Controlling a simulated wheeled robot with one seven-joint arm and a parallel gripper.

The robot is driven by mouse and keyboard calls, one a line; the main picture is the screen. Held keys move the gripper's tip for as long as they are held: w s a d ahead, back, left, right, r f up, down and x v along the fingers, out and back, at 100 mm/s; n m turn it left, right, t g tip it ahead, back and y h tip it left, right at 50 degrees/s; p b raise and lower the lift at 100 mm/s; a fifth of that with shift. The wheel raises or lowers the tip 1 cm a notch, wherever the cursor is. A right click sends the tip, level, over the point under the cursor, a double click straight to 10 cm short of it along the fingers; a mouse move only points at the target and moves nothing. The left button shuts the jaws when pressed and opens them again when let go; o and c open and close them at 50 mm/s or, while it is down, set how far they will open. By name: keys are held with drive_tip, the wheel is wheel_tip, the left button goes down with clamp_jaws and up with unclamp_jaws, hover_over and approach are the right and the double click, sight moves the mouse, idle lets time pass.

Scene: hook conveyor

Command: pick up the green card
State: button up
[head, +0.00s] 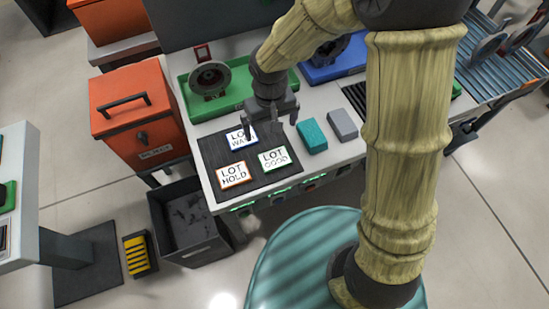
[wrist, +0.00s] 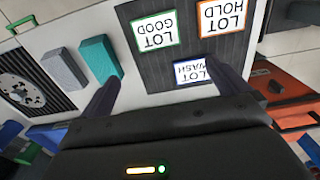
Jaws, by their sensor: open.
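The green card (head: 273,158) is a white card with a green border reading "LOT GOOD". It lies flat on a dark mat (head: 208,148) on the workbench. In the wrist view the green card (wrist: 155,33) shows upside down, beyond my fingers. The orange-bordered "LOT HOLD" card (head: 233,174) and the blue-bordered "LOT WASH" card (head: 237,142) lie on the same mat. My gripper (head: 269,128) is open and empty above the mat's back edge, behind the green card. In the wrist view one finger covers part of the blue card (wrist: 190,72).
A teal block (head: 313,136) and a grey block (head: 342,124) sit right of the mat. A green tray (head: 200,112) with a round metal part lies behind it. An orange box (head: 138,110) stands left, and a dark bin (head: 188,218) is on the floor below.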

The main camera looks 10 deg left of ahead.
hover_over(273, 153)
drive_tip(key=f, duration=0.8)
drive_tip(key=shift+a, duration=0.25)
drive_tip(key=shift+d+f, duration=0.2)
drive_tip(key=shift+f, duration=2.35)
drive_tip(key=c, duration=0.9)
